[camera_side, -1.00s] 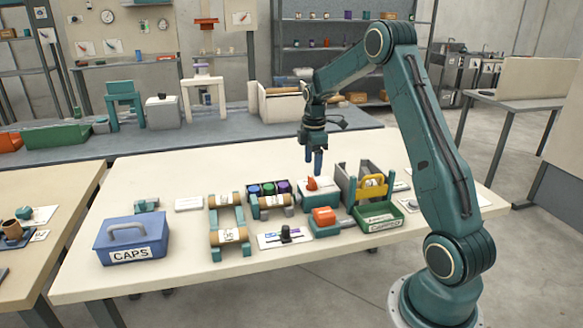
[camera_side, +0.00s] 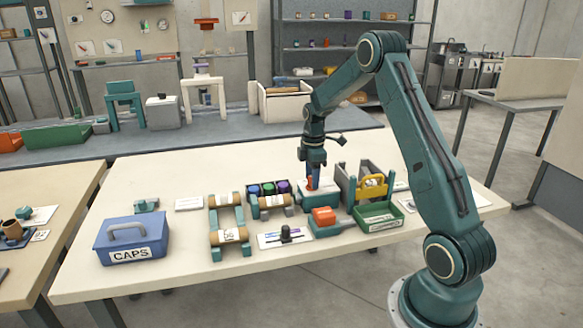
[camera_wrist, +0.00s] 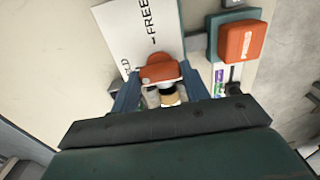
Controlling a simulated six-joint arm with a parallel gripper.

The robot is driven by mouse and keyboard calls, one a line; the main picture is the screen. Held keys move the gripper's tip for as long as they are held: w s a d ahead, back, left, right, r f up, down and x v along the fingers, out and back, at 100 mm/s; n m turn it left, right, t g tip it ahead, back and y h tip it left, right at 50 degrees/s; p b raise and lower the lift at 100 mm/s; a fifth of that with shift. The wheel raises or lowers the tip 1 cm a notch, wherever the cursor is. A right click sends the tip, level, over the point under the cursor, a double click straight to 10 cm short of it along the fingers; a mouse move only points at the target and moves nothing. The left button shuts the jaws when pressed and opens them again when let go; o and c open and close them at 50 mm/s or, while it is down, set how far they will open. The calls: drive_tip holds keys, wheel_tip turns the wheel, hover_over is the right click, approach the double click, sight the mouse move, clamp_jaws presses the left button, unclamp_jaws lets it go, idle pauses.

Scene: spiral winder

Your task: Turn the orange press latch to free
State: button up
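The orange press latch (camera_wrist: 158,70) sits on a white-topped block (camera_side: 320,194) near the middle of the bench. In the wrist view, the block's white plate (camera_wrist: 120,25) reads "FREE" beside an arrow, with another word partly hidden. My gripper (camera_side: 315,180) is down at the latch, pointing downward. In the wrist view, its two blue fingers (camera_wrist: 160,82) stand apart on either side of the latch. They look open, very close to its sides; whether they touch it cannot be made out. My gripper body hides the lower part of that view.
An orange press block (camera_side: 324,215) stands just in front. A grey caddy with a yellow handle (camera_side: 371,186) and a green tray (camera_side: 378,218) are close on the right. A capped-jar rack (camera_side: 268,190) and roller stand (camera_side: 229,236) are left.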

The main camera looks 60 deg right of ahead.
drive_tip(key=shift+c, duration=0.6)
drive_tip(key=shift+m, duration=0.4)
drive_tip(key=m, duration=0.7)
drive_tip(key=shift+m, duration=0.4)
drive_tip(key=m, duration=0.4)
drive_tip(key=shift+m, duration=0.3)
drive_tip(key=m, duration=0.4)
drive_tip(key=shift+m, duration=0.4)
drive_tip(key=o, duration=1)
